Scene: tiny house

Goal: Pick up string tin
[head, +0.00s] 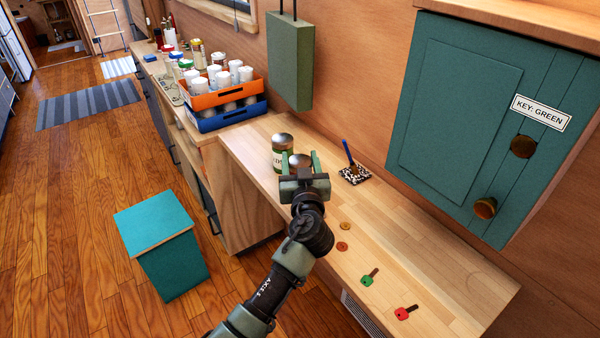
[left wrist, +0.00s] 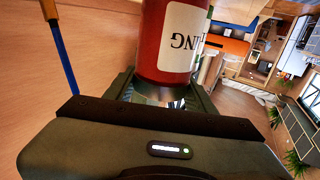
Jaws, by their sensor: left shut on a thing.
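The string tin (left wrist: 172,45) is red with a white label, whose visible letters end in "ING" upside down in the left wrist view. My left gripper (head: 300,166) is shut on it, with a finger on either side. In the head view only its silver lid (head: 299,160) shows between the fingers; the gripper hides the rest. I cannot tell whether the tin touches the counter (head: 440,275). A second tin (head: 282,154), green with a pale label and silver lid, stands just behind it. My right gripper is not in view.
Two small discs, a green key (head: 369,278) and a red key (head: 405,313) lie nearer. A teal cabinet (head: 470,120) overhangs the right. An orange crate (head: 224,97) holds white containers at the back.

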